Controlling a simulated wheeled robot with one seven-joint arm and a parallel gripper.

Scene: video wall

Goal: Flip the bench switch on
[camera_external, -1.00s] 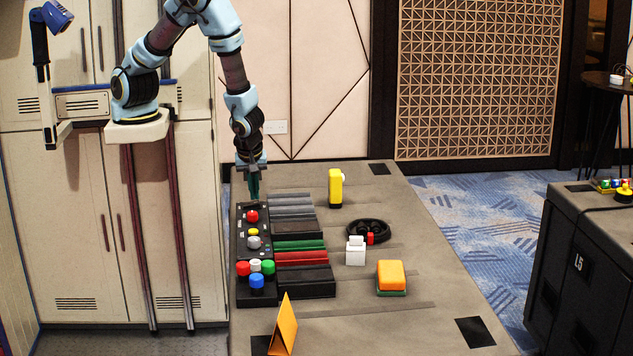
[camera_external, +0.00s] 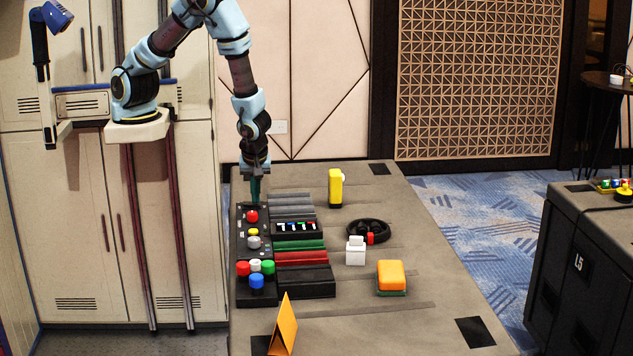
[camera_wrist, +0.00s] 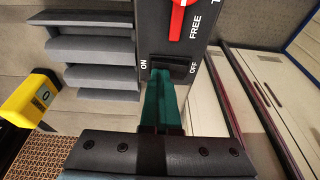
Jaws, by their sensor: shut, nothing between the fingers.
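The bench switch (camera_wrist: 168,64) is a dark rocker between the printed words ON and OFF in the wrist view. It sits on the end of a long black control panel (camera_external: 242,225). My gripper (camera_wrist: 166,84) has its teal fingers shut together, with tips at the switch and covering part of it. I cannot tell whether they touch it or which way the rocker is tilted. In the external view my gripper (camera_external: 255,200) points down at the panel's far end. A small display (camera_external: 296,227) beside the panel is lit with white and coloured marks.
A red knob (camera_wrist: 178,22) marked FREE is close to the switch. Grey stepped bars (camera_external: 290,203) stand beside the panel. A yellow object (camera_external: 335,188), black ring (camera_external: 368,231), white object (camera_external: 355,252) and orange block (camera_external: 390,275) stand on the bench to the right.

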